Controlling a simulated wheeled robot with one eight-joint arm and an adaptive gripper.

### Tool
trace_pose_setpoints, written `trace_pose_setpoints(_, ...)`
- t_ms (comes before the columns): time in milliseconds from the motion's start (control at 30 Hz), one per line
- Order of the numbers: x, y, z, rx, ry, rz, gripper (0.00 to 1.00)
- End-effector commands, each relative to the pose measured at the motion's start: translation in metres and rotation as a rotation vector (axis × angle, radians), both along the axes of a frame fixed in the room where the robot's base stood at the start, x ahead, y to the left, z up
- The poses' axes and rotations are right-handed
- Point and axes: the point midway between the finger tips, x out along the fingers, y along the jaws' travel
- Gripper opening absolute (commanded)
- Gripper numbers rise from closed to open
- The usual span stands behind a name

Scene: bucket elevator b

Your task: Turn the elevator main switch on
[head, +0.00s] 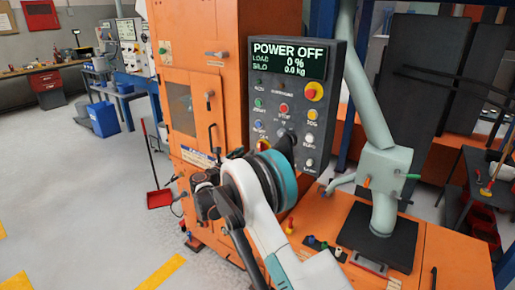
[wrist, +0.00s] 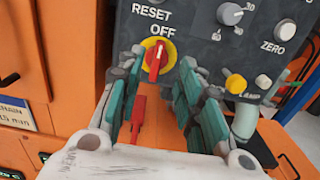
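The main switch (wrist: 155,62) is a red rotary knob on a round yellow plate, low on the dark control panel, under the word OFF. Its handle stands roughly upright. In the head view the switch (head: 263,145) is partly hidden behind my wrist. My gripper (wrist: 160,66) is open, with its teal-padded fingers on either side of the knob. I see no clear contact, and the remaining gap in depth is hard to judge. The control panel (head: 322,141) has a display (head: 289,60) reading POWER OFF, load 0 %, silo 0.0 kg.
A yellow button (wrist: 236,83), a ZERO button (wrist: 284,30) and a dial (wrist: 230,14) sit to the right of the switch. An orange cabinet (head: 188,110) stands left of the panel. A pale green post (head: 385,180) rises from the orange bench at right.

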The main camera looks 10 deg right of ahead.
Motion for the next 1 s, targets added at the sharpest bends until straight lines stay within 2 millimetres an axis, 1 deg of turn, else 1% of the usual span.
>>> trace_pose_setpoints(33,0.007,-0.009,-0.001,0.0,0.0,-0.003,0.33)
trace_pose_setpoints(200,0.031,-0.033,-0.001,0.001,0.0,-0.003,0.33)
trace_pose_setpoints(300,0.043,-0.045,-0.001,0.001,0.0,-0.002,0.33)
trace_pose_setpoints(433,0.056,-0.057,-0.001,0.001,0.0,-0.001,0.33)
trace_pose_setpoints(633,0.066,-0.066,0.0,0.001,0.0,0.0,0.33)
trace_pose_setpoints(933,0.067,-0.067,0.0,0.002,-0.001,0.0,0.33)
trace_pose_setpoints(967,0.066,-0.067,0.0,0.002,-0.001,0.0,0.27)
trace_pose_setpoints(1000,0.067,-0.067,0.0,0.002,-0.001,0.0,0.17)
